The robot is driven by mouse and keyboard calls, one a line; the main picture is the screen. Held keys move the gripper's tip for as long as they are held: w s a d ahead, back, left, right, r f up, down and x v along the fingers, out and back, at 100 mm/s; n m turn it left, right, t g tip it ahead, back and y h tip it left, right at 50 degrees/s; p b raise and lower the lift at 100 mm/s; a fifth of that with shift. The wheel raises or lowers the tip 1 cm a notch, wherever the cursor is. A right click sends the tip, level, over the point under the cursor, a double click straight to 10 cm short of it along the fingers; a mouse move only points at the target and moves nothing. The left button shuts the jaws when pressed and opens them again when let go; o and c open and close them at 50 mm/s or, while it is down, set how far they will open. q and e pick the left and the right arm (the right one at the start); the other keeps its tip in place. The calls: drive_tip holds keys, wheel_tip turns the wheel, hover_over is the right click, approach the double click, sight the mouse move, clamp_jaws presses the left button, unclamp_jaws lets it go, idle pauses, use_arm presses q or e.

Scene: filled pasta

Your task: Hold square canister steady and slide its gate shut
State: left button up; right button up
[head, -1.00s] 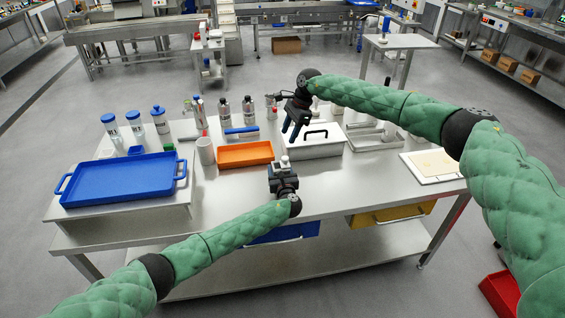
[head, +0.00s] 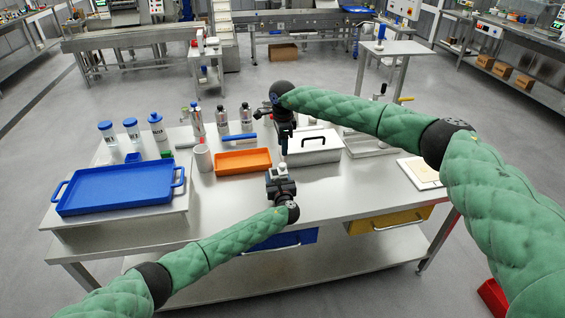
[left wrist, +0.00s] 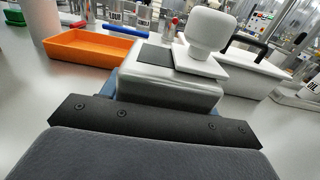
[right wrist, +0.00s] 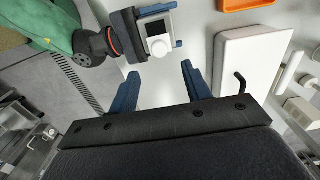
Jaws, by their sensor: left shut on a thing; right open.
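The square canister (left wrist: 165,90) is white and grey with rounded edges. A pale gate plate (left wrist: 200,62) with a white knob (left wrist: 208,28) lies on its top. A dark patch beside the plate looks like an uncovered part of the opening. My left gripper (head: 281,180) is shut on the canister, which also shows upright in the head view (head: 283,169). The right wrist view shows the canister (right wrist: 158,38) between the left gripper's blue fingers. My right gripper (head: 286,146) is open and empty, pointing down just behind the canister; its fingers (right wrist: 160,85) are spread apart.
An orange tray (head: 243,161) lies left of and behind the canister. A white box with a black handle (head: 315,153) stands close at the right. A blue tray (head: 118,188) is at the table's left. Bottles stand along the back. The table front is mostly clear.

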sight(282, 164)
wheel_tip(282, 164, down, 8)
drive_tip(key=shift+f, duration=0.25)
clamp_jaws()
idle(0.3)
